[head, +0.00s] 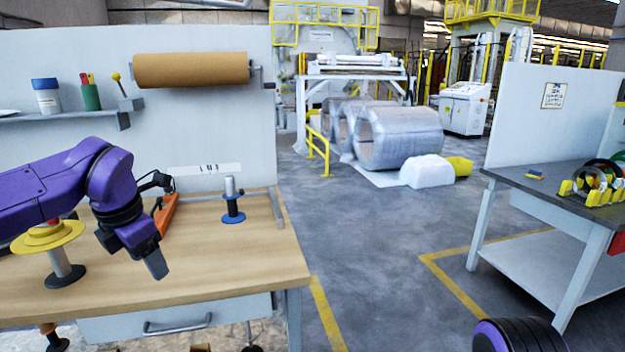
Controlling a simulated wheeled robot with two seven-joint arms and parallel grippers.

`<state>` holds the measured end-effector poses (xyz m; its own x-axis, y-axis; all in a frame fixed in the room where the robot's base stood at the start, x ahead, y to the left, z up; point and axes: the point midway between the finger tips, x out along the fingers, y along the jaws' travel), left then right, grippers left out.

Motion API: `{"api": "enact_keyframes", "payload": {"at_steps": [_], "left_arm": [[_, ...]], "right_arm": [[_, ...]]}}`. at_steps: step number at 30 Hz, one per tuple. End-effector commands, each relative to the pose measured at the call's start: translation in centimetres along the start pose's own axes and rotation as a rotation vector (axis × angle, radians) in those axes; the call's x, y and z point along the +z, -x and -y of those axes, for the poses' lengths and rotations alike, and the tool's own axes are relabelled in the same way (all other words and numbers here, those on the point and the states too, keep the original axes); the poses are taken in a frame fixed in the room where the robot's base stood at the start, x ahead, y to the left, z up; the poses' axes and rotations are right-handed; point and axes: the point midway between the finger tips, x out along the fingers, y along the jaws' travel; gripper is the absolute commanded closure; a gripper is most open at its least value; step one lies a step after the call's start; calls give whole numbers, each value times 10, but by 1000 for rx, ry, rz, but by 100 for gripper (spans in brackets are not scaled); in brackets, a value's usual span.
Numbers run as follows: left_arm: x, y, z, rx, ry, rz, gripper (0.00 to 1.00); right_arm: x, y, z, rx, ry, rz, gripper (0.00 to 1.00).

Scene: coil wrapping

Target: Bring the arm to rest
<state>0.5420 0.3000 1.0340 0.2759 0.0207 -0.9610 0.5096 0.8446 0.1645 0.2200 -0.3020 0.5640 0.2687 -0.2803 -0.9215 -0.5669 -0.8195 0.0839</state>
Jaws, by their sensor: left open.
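My left arm, purple and black, reaches in from the left over the wooden workbench (262,255). My left gripper (157,265) points down above the middle of the bench top. It is open, with nothing seen between its fingers. An upright post on a blue base (233,218) stands to its right, apart from it. A yellow disc (48,237) on a grey post with a dark base stands to its left, partly hidden by my arm. An orange tool (166,214) is just behind the gripper. My right gripper is out of view.
A brown paper roll (191,69) hangs on the back panel, beside a shelf (68,117) with cups. Silver wrapped coils (398,137) lie on the floor behind. A dark-topped table (548,182) with colored rolls stands at right. The floor between is clear.

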Motion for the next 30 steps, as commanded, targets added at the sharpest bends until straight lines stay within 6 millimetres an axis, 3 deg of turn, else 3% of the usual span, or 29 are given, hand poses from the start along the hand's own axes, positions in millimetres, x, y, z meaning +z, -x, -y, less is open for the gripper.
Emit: {"api": "enact_keyframes", "payload": {"at_steps": [8,11,14,18,21,25,30], "left_arm": [[-22,-98,6,204,-162,-225,36],[-42,-149,13,310,-297,-334,36],[-74,-212,28,424,-529,-452,36],[-135,-292,68,500,-959,-542,36],[-186,-333,108,466,-1272,-538,36],[-260,-362,164,322,-1631,-475,36],[-339,-365,219,100,-1923,-368,36]], "right_arm": [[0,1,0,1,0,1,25],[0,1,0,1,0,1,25],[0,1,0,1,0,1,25],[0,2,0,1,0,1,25],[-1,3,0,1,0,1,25],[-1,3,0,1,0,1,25],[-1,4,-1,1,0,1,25]]}}
